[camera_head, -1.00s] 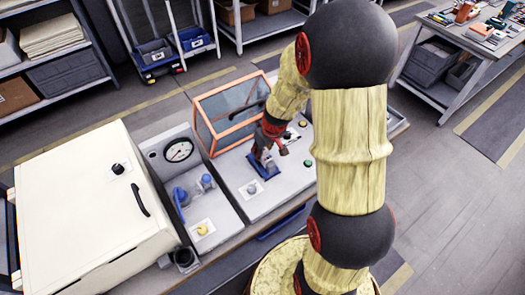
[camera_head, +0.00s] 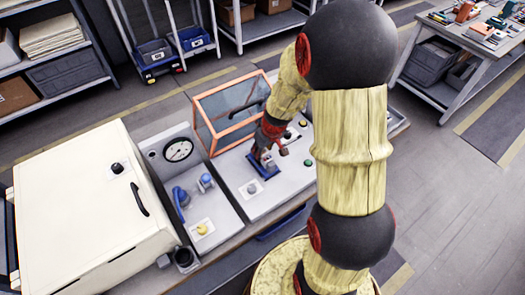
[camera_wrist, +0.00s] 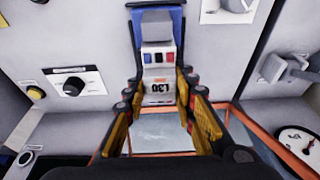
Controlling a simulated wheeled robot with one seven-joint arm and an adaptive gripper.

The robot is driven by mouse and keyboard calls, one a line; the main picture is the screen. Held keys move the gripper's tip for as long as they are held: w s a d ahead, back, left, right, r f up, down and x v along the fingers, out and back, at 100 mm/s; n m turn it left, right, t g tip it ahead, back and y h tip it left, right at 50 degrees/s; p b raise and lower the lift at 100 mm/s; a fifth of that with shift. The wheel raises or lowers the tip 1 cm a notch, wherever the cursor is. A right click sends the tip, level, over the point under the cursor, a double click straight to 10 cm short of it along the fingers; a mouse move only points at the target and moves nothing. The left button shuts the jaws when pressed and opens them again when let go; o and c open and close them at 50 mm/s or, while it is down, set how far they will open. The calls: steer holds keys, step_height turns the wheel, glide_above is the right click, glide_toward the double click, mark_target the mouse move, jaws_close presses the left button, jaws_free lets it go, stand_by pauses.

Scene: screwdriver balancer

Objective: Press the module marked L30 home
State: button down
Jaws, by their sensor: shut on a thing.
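The module marked L30 (camera_wrist: 159,87) is a pale block with its label upside down in the wrist view. My gripper (camera_wrist: 161,96) is shut on it, with yellow-and-black fingers at both sides. Beyond it, blue, dark and red patches and a grey block line up along a blue holder (camera_wrist: 178,22). In the head view my gripper (camera_head: 267,152) points down at the blue holder (camera_head: 264,167) on the grey bench panel. The module is too small to make out there. I cannot tell how deep it sits.
An orange-framed clear box (camera_head: 228,112) stands right behind my gripper. A pressure gauge (camera_head: 178,150) and blue valves (camera_head: 181,197) are to the left, beside a large cream cabinet (camera_head: 85,205). A black knob (camera_wrist: 72,86) is left in the wrist view.

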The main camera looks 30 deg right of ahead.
steer(key=shift+f+b, duration=0.35)
steer(key=shift+f, duration=0.05)
steer(key=shift+w, duration=0.1)
stand_by(0.8)
steer(key=shift+r, duration=0.1)
steer(key=c, duration=1.9)
jaws_free()
steer(key=o, duration=0.5)
steer(key=v, duration=1.1)
steer(key=shift+r, duration=0.35)
